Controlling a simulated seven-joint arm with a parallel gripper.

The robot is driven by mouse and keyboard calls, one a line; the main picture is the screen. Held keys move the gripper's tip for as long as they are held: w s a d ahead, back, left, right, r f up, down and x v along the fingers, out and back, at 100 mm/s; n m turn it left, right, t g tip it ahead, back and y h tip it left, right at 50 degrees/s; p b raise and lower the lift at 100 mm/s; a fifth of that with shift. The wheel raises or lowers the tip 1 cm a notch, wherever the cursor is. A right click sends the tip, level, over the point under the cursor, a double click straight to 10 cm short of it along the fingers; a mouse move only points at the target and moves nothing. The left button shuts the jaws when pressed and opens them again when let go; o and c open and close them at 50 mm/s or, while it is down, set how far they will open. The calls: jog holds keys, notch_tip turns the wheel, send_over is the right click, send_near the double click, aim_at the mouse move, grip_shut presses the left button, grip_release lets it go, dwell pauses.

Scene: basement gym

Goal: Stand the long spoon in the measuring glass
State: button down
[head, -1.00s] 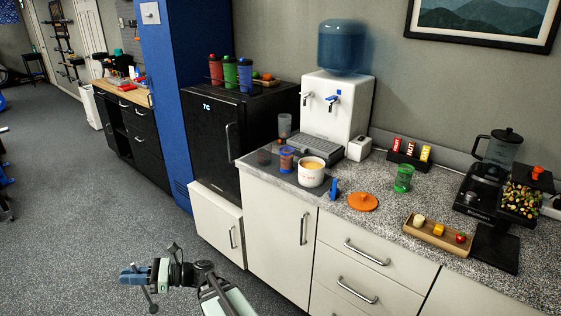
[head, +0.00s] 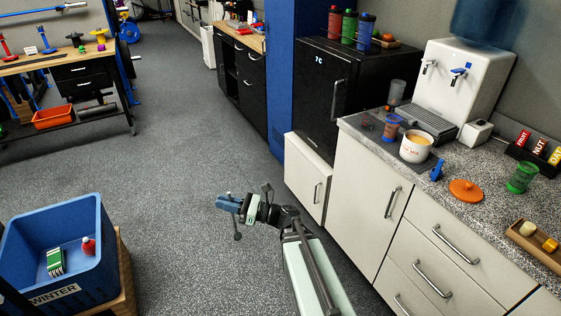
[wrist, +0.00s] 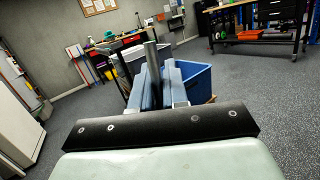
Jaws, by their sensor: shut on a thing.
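My gripper (head: 228,203) is over the open floor, left of the counter and apart from it. Its blue fingers (wrist: 160,82) are shut on a grey rod, which looks like the handle of the long spoon (wrist: 152,60). A dark rounded end hangs below the fingers in the head view (head: 237,236); I cannot tell its shape well. I cannot tell which is the measuring glass.
A white mug (head: 416,148), a blue clip-like thing (head: 437,170) and an orange lid (head: 466,191) stand near the counter's front edge. A water dispenser (head: 460,85) is behind them. A blue crate (head: 100,240) stands at lower left. The floor between is clear.

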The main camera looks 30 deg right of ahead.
jog(key=w+d+r+m+t+h, duration=0.3)
jog(key=d+r, duration=0.8)
jog(key=d, duration=1)
jog(key=w+d+r+m+t+h, duration=0.3)
jog(key=d+r, duration=0.7)
jog(key=d, duration=1)
jog(key=w+d+r+m+t+h, duration=0.15)
jog(key=w+d+r+h, duration=0.3)
jog(key=d+r, duration=1.15)
jog(key=w+d+f+t+h, duration=0.1)
jog(key=w+d+f, duration=0.1)
jog(key=d, duration=0.4)
jog(key=w+d+f+h, duration=0.1)
jog(key=w+d+f, duration=0.15)
jog(key=d, duration=0.35)
notch_tip(320, 180, down, 12)
jog(key=shift+s+a+f, duration=0.15)
jog(key=shift+s+f, duration=0.05)
jog(key=shift+s, duration=0.25)
jog(key=c, duration=1.1)
grip_release()
